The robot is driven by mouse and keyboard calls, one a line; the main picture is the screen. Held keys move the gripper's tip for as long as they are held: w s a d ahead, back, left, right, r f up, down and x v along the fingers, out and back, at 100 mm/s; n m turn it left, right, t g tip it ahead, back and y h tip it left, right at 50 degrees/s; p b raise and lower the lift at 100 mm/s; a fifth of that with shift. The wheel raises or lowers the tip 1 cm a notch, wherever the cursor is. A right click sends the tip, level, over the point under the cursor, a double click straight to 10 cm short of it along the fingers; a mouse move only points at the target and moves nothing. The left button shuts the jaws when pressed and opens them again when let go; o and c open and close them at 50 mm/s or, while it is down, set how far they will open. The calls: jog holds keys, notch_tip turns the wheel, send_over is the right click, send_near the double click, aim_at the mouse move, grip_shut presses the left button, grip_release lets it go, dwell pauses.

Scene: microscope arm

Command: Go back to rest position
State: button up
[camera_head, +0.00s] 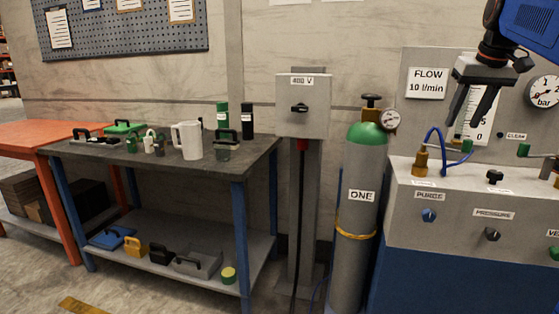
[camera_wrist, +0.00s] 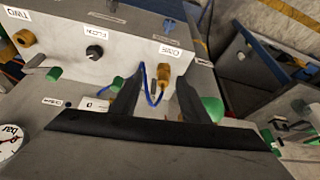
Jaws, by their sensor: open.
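My gripper (camera_head: 470,108) hangs at the upper right of the head view, fingers pointing down and apart. It is open and nothing shows between its fingers. It is in front of the grey panel (camera_head: 418,62), above the brass fitting (camera_head: 421,160) and the blue hose (camera_head: 440,150). In the wrist view my gripper's two dark fingers (camera_wrist: 155,92) frame the blue hose (camera_wrist: 150,88), with the brass fitting (camera_wrist: 164,76) beside it. I cannot tell whether a finger touches the hose.
A console (camera_head: 450,215) with knobs stands below my gripper. A green-topped cylinder (camera_head: 362,190) marked ONE stands left of it. A 400 V switch box (camera_head: 303,104) is farther left. A workbench (camera_head: 110,158) holds a white jug (camera_head: 188,140) and several small items. Free air lies between bench and gripper.

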jog(key=s+a+f, duration=1.3)
jog(key=s+f, duration=0.2)
jog(key=f, duration=0.1)
jog(key=s+a+f, duration=0.2)
jog(key=s+f, duration=0.5)
jog(key=f, duration=0.2)
jog(key=s+a+f+n, duration=0.1)
jog(key=s+a+f, duration=0.2)
jog(key=s+f, duration=0.4)
notch_tip(320, 180, down, 3)
jog(key=shift+s+a+f+n+y, duration=0.1)
jog(key=shift+s+a+n+y, duration=0.05)
jog(key=shift+a+n+y, duration=0.2)
